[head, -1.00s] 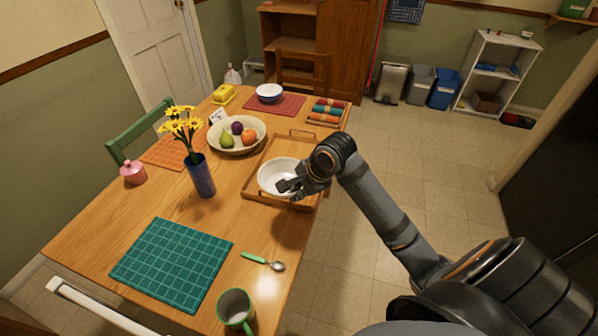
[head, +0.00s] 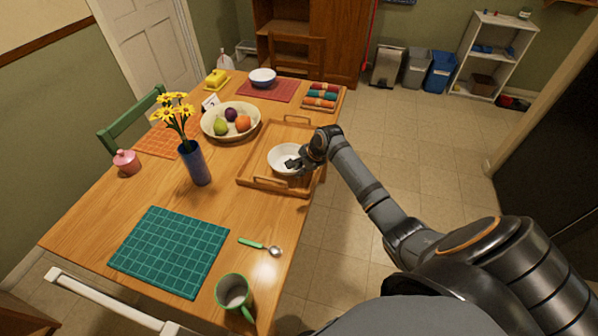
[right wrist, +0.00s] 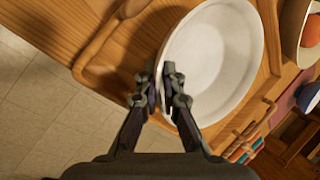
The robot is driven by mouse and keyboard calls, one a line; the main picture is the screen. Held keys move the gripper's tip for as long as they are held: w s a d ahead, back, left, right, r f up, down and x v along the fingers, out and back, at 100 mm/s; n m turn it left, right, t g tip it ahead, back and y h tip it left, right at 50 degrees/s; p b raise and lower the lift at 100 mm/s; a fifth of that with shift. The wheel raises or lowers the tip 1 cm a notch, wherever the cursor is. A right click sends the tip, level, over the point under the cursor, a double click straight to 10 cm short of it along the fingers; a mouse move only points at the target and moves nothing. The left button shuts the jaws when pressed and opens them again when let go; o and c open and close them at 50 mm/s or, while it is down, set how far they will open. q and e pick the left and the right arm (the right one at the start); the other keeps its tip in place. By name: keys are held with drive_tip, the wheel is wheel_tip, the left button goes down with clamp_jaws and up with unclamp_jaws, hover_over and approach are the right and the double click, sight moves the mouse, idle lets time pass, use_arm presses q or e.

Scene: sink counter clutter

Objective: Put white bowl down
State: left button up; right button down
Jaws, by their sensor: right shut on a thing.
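The white bowl (head: 286,157) is at the wooden tray (head: 248,181) on the table, upright as far as I can see. It also shows in the right wrist view (right wrist: 215,55), over the tray's floor. My right gripper (head: 293,163) is shut on the bowl's near rim, one finger on each side of the wall in the right wrist view (right wrist: 160,84). I cannot tell whether the bowl's base touches the tray. My left gripper is not in view.
The fruit bowl (head: 212,130) stands left of the tray. A blue vase with yellow flowers (head: 198,166), a green placemat (head: 170,252), a spoon (head: 262,246) and a green mug (head: 234,296) are on the table. Rolled napkins (head: 320,97) lie behind the tray.

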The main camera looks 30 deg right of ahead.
drive_tip(key=shift+f, duration=0.25)
drive_tip(key=shift+f, duration=0.1)
drive_tip(key=c, duration=1.5)
unclamp_jaws()
drive_tip(key=v, duration=1.2)
drive_tip(key=shift+p, duration=0.45)
